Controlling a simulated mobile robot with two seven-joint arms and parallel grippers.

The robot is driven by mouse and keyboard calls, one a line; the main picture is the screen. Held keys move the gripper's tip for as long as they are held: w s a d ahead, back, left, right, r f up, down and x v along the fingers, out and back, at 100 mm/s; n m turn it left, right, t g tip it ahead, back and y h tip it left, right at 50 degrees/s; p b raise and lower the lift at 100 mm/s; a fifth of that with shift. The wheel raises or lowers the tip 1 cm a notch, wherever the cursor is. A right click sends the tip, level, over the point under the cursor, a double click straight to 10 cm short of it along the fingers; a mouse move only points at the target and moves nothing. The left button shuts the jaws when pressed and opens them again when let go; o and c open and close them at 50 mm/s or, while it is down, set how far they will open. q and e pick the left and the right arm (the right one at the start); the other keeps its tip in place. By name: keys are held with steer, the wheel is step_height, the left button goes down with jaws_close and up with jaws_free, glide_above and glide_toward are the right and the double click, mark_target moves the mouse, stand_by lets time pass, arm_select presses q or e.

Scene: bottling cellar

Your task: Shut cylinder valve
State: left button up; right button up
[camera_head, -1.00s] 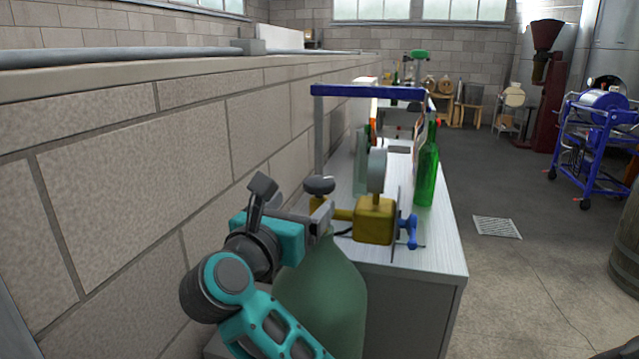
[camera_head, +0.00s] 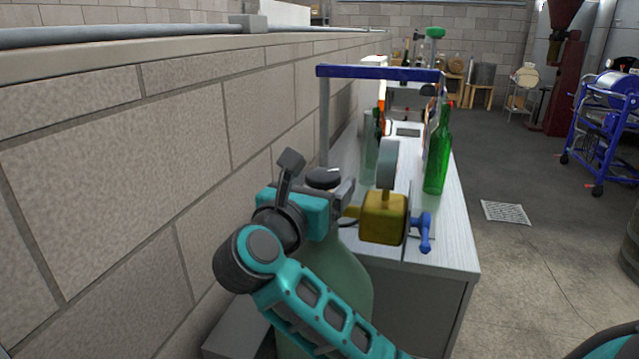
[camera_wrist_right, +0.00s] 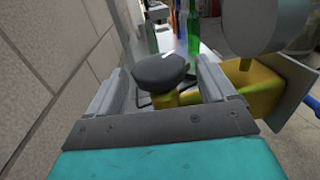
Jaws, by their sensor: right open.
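The cylinder (camera_head: 345,275) is a dull green bottle shape standing by the block wall, partly hidden behind my arm. Its dark round valve handwheel (camera_head: 323,177) sits on top, above a brass valve body (camera_wrist_right: 192,96). A yellow regulator block (camera_head: 383,217) with a grey round gauge (camera_head: 388,163) and a blue handle (camera_head: 425,230) is to the right of the valve. My right gripper (camera_head: 334,192) is at the valve. In the right wrist view, the handwheel (camera_wrist_right: 160,70) shows between its spread, open fingers; I cannot tell whether they touch it. My left gripper is not in view.
The block wall (camera_head: 130,170) runs close along the left. A workbench (camera_head: 450,245) behind the cylinder bears a green bottle (camera_head: 438,155) and a blue-topped frame (camera_head: 375,73). The floor to the right (camera_head: 540,270) has free room around a drain grate (camera_head: 505,212).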

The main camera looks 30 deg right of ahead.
steer(key=shift+c, duration=0.5)
steer(key=c, duration=0.9)
